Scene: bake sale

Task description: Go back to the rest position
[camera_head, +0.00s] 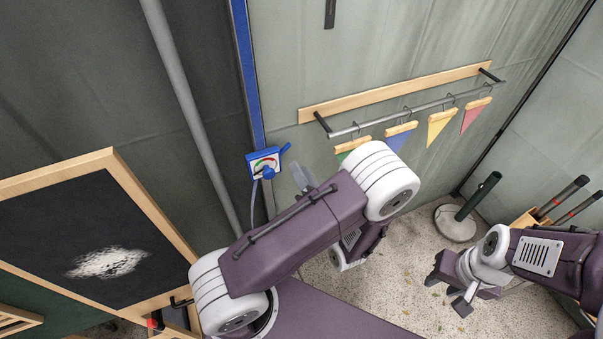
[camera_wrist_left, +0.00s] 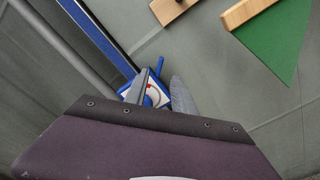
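My left gripper (camera_head: 308,182) is raised in front of the back wall, partly hidden behind my left arm in the head view. In the left wrist view its two grey fingers (camera_wrist_left: 161,90) stand apart with nothing held between them. A blue box with a coloured dial and a blue lever (camera_head: 264,162) is on the wall just left of the fingers. It also shows beyond the fingers in the left wrist view (camera_wrist_left: 152,92).
A wall rail (camera_head: 410,110) holds several pennants, among them yellow (camera_head: 440,122) and red (camera_head: 474,115); the green one (camera_wrist_left: 283,40) is close in the left wrist view. A chalkboard (camera_head: 75,215) stands at the left. A dark green post on a round base (camera_head: 455,224) stands at the right.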

